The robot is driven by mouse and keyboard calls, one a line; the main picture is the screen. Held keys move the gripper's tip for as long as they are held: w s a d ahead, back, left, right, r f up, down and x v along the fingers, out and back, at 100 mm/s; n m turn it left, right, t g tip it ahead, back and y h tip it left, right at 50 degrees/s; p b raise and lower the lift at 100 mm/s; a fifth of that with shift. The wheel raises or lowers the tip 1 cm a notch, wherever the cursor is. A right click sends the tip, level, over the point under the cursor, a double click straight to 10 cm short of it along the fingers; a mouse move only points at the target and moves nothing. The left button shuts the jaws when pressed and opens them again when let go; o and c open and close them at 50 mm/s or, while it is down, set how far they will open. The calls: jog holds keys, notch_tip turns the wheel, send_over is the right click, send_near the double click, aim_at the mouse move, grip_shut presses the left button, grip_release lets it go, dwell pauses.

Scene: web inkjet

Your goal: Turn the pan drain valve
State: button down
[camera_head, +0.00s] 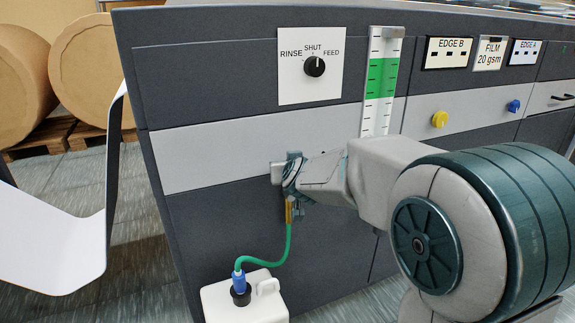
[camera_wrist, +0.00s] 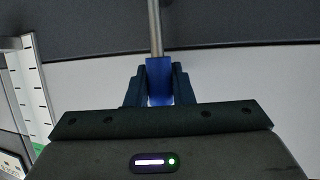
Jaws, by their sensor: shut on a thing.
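My gripper (camera_wrist: 160,82) is shut on a blue sleeve (camera_wrist: 159,69) at the end of a metal rod (camera_wrist: 155,28), seen in the wrist view between the two dark fingers. It looks like the lever of the pan drain valve. In the head view my gripper (camera_head: 291,178) is at the light grey band of the machine front, and it hides most of the valve. Just below it, a brass fitting (camera_head: 289,212) joins a green hose (camera_head: 270,262). The lever's angle cannot be read in the head view.
The hose runs down to a white jug (camera_head: 228,307) on the floor. Yellow (camera_head: 439,119) and blue (camera_head: 513,106) knobs are right. White web (camera_head: 60,245) hangs left.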

jog(key=shift+f, duration=0.1)
dwell(0.3)
jog(key=c, duration=1.3)
grip_release()
jog(key=shift+a, duration=0.1)
jog(key=shift+o, duration=0.2)
jog(key=shift+s, duration=0.2)
jog(key=p+v, duration=0.5)
jog(key=v, duration=0.8)
jog(key=shift+s+r+p, duration=0.2)
jog(key=shift+r+p, duration=0.05)
jog(key=shift+p, duration=0.1)
